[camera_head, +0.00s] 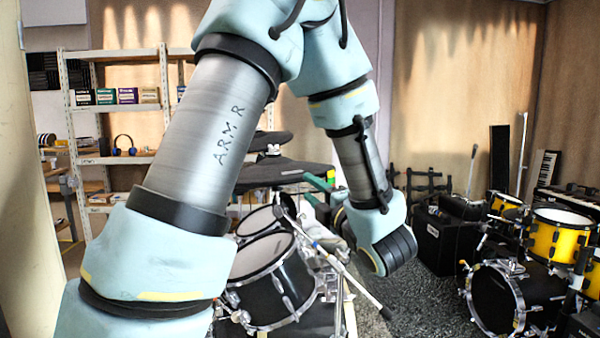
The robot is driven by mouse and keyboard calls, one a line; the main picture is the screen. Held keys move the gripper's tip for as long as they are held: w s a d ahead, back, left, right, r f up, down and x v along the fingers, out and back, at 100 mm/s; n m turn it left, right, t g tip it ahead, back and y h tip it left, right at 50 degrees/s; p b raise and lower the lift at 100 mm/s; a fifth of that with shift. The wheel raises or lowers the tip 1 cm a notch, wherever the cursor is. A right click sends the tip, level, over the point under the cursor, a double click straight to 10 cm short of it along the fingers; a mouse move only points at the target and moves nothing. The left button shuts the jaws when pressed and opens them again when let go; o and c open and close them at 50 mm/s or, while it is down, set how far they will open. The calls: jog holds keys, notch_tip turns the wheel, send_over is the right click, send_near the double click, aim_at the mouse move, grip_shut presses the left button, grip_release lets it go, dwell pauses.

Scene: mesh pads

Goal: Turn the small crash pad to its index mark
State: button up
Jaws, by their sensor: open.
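Two dark grey mesh pads stand above the drums, left of my forearm. The smaller pad (262,140) is the upper, farther one, partly hidden behind my upper arm. A wider dark pad (285,173) lies below and nearer. I cannot tell for certain which is the small crash pad, and I make out no index mark. My gripper (316,191) shows as two green-tipped fingers pointing left, just at the right edge of the wider pad. The fingers are apart with nothing seen between them. My wrist hides part of the gripper. Contact with the pad cannot be told.
A black drum (278,285) with pale heads and chrome stands sits below the pads. A slanting stand rod (350,273) crosses in front. A yellow drum kit (556,235) is at right. A white shelf (163,100) stands behind at left. Grey carpet (425,300) is clear at centre right.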

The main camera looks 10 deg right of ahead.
aim_at(301, 181)
jog(key=p+x, duration=0.2)
jog(key=x, duration=0.4)
jog(key=shift+w+a, duration=0.1)
jog(key=shift+w, duration=0.2)
grip_shut()
dwell(1.1)
